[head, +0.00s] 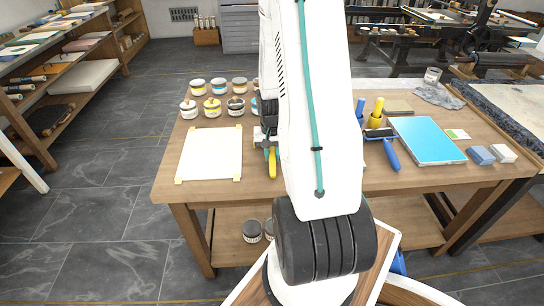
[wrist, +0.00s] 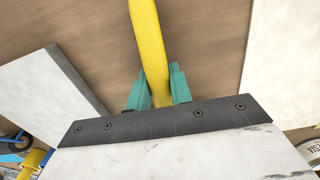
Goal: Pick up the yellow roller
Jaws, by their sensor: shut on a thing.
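My gripper (head: 270,150) is over the worktable, just right of the white sheet and partly behind my arm. In the wrist view its teal fingertips (wrist: 158,88) are shut on the yellow handle of the yellow roller (wrist: 149,35). The handle runs away from between them toward the top edge. In the head view the yellow handle (head: 272,164) hangs below the fingers, pointing toward the table's front. The roller's drum is not clearly visible. I cannot tell whether the roller touches the table.
The wooden worktable (head: 205,192) holds a white sheet (head: 211,153) and several ink jars (head: 212,107) at left. Shelves (head: 60,115) stand at far left.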

